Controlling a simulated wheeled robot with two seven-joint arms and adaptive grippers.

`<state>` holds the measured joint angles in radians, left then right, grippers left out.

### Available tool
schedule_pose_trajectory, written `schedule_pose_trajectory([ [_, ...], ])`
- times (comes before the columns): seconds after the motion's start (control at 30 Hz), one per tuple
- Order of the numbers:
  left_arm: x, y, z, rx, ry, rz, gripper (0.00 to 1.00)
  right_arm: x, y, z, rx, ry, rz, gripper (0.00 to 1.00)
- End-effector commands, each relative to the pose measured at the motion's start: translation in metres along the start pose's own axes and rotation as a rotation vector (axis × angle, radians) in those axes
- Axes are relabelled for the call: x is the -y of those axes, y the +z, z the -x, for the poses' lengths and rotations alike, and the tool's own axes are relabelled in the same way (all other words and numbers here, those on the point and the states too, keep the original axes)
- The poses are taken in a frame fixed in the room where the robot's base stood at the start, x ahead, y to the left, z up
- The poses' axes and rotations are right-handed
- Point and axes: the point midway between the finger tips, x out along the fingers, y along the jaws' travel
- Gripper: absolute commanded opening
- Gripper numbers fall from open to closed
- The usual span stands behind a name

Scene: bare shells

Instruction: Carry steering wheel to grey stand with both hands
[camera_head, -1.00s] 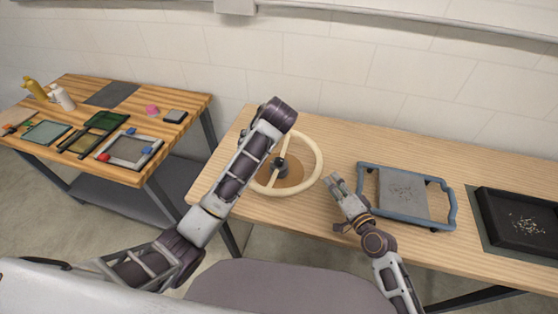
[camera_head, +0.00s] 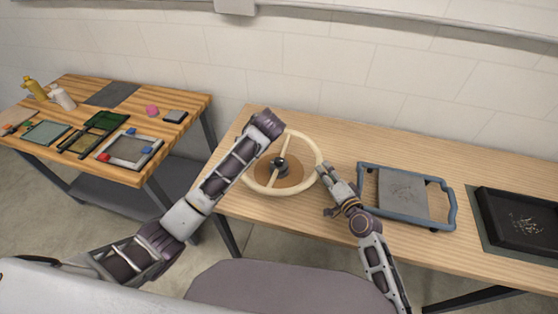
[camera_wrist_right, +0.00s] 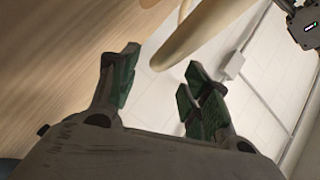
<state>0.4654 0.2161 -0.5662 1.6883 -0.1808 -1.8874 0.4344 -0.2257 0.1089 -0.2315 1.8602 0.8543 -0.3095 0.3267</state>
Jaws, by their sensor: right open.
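The cream steering wheel (camera_head: 302,187) lies ring-up on the right table, over a brown disc (camera_head: 293,178) with a dark hub (camera_head: 281,166). Its left part is hidden by my left arm. My right gripper (camera_head: 328,173) is open and empty, just right of the rim and seemingly apart from it. In the right wrist view, the open right gripper (camera_wrist_right: 160,80) has green-padded fingers, with the cream rim (camera_wrist_right: 205,28) ahead of them. My left gripper is hidden beyond its wrist, near the wheel's far left. I cannot make out a grey stand for certain.
A blue-framed tray (camera_head: 364,210) with a grey panel (camera_head: 402,194) lies close right of my right gripper. A black tray (camera_head: 490,222) is farther right. The left wooden table (camera_head: 180,95) holds bottles, frames and small blocks. A grey chair back (camera_head: 285,282) stands in front.

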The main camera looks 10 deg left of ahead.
Motion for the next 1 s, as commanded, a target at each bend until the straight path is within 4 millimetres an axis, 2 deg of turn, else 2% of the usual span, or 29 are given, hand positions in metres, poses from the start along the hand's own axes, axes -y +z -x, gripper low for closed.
schedule_pose_trajectory([
  [0.6, 0.0, 0.0, -0.054, 0.001, -0.001, 0.0, 0.5, 0.001, 0.0, -0.054, 0.0, -0.001, -0.001, 0.48],
  [1.0, 0.0, 0.0, -0.065, 0.0, 0.001, 0.0, 0.5, 0.0, 0.0, -0.065, 0.001, 0.0, 0.0, 0.48],
])
